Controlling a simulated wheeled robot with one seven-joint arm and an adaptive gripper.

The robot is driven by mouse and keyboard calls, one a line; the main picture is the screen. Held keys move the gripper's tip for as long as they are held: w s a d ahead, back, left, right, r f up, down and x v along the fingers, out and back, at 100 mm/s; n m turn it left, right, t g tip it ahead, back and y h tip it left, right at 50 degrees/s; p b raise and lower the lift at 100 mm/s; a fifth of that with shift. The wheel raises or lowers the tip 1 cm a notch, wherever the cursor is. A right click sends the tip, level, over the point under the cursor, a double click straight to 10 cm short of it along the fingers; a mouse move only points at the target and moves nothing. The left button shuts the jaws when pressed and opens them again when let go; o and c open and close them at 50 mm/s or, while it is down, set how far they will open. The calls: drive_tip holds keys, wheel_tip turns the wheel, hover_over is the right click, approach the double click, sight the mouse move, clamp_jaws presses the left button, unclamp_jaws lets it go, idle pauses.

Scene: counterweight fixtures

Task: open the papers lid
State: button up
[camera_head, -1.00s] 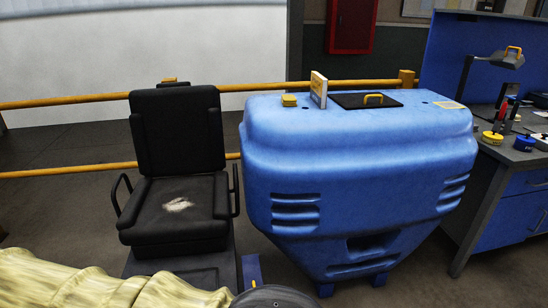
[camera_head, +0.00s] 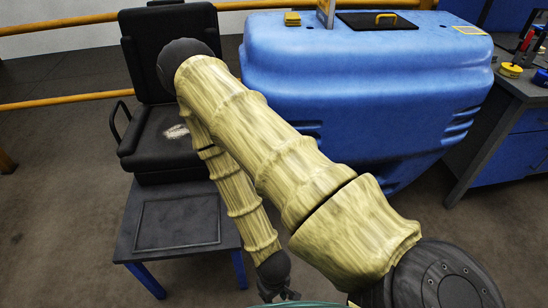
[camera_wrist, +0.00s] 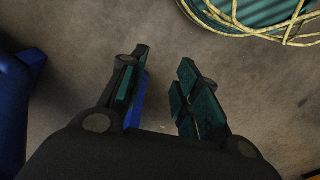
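A black square lid (camera_head: 352,21) with a yellow handle (camera_head: 386,18) lies flat and shut on top of the large blue bin (camera_head: 350,75). No papers label can be read on it. My gripper (camera_head: 278,290) is low at the bottom edge of the head view, well apart from the lid and partly cut off. In the wrist view my gripper (camera_wrist: 158,95) points at bare floor; its two fingers are apart with nothing between them. The lid is not in the wrist view.
A black chair (camera_head: 150,130) stands left of the bin, with a low dark table (camera_head: 180,215) before it. An upright card (camera_head: 325,12) and a yellow block (camera_head: 292,18) sit left of the lid. A workbench (camera_head: 510,110) stands right. Yellow rails run behind.

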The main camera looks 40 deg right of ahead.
drive_tip(key=w+d+m+b, duration=0.1)
drive_tip(key=w+d+b, duration=0.2)
drive_tip(key=w, duration=0.7)
drive_tip(key=w+d+r+m+g+h+b, duration=0.1)
drive_tip(key=w+d+r+m+b, duration=0.2)
drive_tip(key=w+r, duration=0.55)
drive_tip(key=w+d+r+m+h+b, duration=0.1)
drive_tip(key=w+d+r+m+b, duration=0.1)
drive_tip(key=w+d+r, duration=0.6)
drive_tip(key=f, duration=0.7)
drive_tip(key=w+a+f, duration=0.1)
drive_tip(key=f, duration=0.3)
drive_tip(key=shift+f+b, duration=0.15)
drive_tip(key=shift+b, duration=0.25)
clamp_jaws()
